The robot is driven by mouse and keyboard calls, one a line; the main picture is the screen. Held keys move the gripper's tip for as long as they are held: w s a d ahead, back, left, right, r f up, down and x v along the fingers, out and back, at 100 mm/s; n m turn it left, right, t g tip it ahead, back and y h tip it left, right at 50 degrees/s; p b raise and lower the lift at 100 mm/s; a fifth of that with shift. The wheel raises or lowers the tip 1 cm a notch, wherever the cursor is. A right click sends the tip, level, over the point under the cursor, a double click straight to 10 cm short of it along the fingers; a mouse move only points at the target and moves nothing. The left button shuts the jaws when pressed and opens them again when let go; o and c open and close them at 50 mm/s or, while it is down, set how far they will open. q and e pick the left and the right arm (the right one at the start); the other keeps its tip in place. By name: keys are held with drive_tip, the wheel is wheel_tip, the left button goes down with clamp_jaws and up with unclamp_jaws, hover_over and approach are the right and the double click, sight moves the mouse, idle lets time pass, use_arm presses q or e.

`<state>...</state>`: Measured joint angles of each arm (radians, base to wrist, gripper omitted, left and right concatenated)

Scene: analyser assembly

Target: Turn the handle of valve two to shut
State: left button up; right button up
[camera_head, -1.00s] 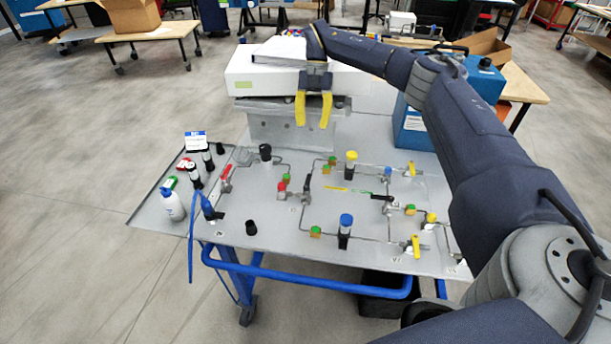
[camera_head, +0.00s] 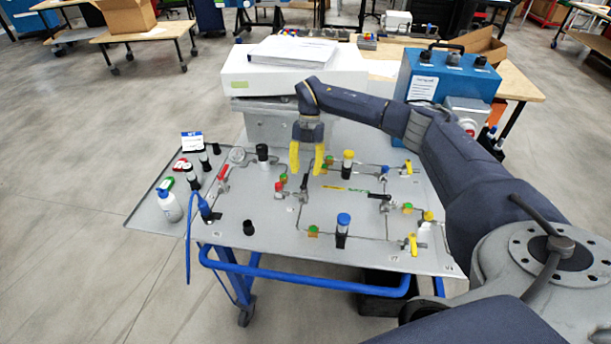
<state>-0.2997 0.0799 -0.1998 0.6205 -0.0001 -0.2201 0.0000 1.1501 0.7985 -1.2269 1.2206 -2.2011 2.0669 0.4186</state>
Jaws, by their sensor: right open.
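My right gripper (camera_head: 306,169) is open and empty, its two yellow fingers pointing down at the middle of the grey panel (camera_head: 270,215). The fingertips appear just above and behind a valve with an upright black handle (camera_head: 304,184); contact cannot be told. Other valves on the panel have a red handle (camera_head: 223,174) at the left, a black handle (camera_head: 380,196) right of centre, and yellow handles (camera_head: 407,167) and (camera_head: 412,243) at the right. The panel's labels are too small to read, so I cannot tell which is valve two. My left gripper is not in view.
Upright fittings with a yellow cap (camera_head: 348,156), a blue cap (camera_head: 343,220) and a black cap (camera_head: 262,150) stand on the panel among thin pipes. A white bottle (camera_head: 169,205) stands on the left tray. A white instrument (camera_head: 270,72) and a blue case (camera_head: 445,75) are behind.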

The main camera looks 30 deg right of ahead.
sight(305, 182)
drive_tip(key=shift+x, duration=1.2)
clamp_jaws()
